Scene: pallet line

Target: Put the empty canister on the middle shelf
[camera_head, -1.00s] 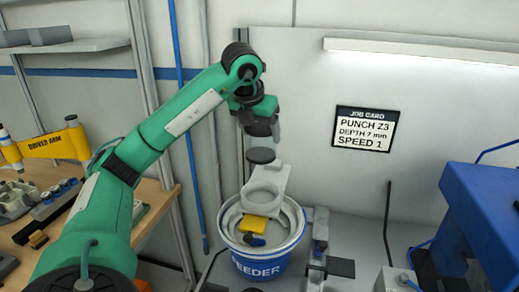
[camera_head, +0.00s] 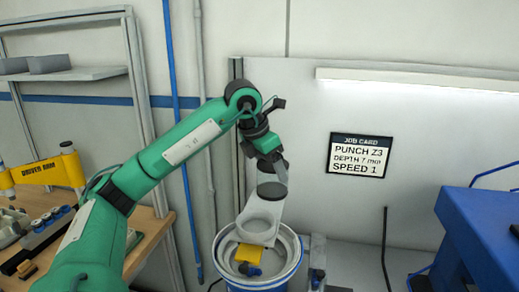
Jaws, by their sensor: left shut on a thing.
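My left gripper (camera_head: 273,165) hangs at the end of the green arm, fingers pointing down, above the feeder. It is shut on what looks like the canister (camera_head: 271,191), whose dark round end shows just below the fingers. The rest of the canister is hard to tell from the pale part behind it. A pale ring-shaped holder (camera_head: 262,226) sits just below, over the feeder bowl. I cannot tell whether the canister touches it. A grey shelf (camera_head: 100,73) shows at the upper left; I cannot tell whether it is the middle one. My right gripper is not in view.
The white-and-blue feeder (camera_head: 291,262) holds a yellow piece (camera_head: 249,253). A wooden bench (camera_head: 148,232) with a yellow driver arm (camera_head: 45,172) stands at left. A blue machine (camera_head: 490,230) stands at right. Grey boxes (camera_head: 50,63) occupy part of the shelf.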

